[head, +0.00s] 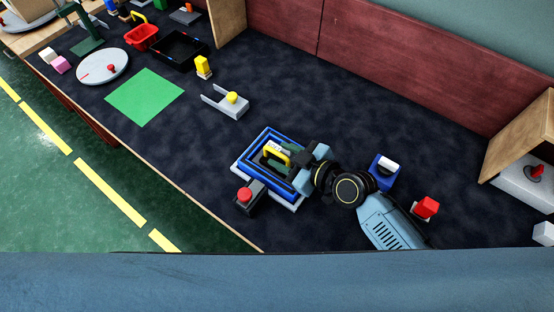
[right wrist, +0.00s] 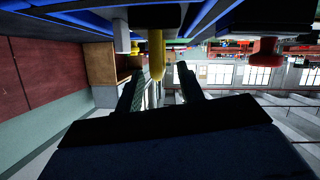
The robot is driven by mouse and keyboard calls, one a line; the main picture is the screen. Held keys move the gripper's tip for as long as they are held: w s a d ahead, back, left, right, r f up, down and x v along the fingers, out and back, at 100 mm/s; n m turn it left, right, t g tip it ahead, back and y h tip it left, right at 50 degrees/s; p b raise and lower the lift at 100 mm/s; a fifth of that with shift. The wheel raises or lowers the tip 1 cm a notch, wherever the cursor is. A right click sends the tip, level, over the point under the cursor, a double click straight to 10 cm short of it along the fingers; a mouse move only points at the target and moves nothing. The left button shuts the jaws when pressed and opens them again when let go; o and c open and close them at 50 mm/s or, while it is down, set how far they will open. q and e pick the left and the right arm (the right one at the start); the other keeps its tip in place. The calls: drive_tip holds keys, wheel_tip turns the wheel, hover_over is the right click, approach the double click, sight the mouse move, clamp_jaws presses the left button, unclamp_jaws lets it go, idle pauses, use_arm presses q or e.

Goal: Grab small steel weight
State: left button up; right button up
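My right gripper (head: 284,156) reaches over the blue-rimmed tray (head: 247,177) from the right in the head view. In the right wrist view its two dark green fingers (right wrist: 158,82) stand apart. A yellow handle (head: 271,150) rises over the tray; in the right wrist view the yellow bar (right wrist: 156,55) shows between the fingers, with visible gaps beside it. A small grey cylinder (right wrist: 121,36) shows left of the bar there. I cannot tell for sure which piece is the small steel weight; my gripper hides part of the tray. My left gripper is not in view.
A box with a red button (head: 244,195) stands at the tray's front left corner. A blue block with a white top (head: 384,170) and a red piece (head: 426,208) are right of my gripper. A grey fork-shaped holder (head: 226,104) lies behind left.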

drive_tip(key=shift+x, duration=1.5)
clamp_jaws()
drive_tip(key=shift+r, duration=0.1)
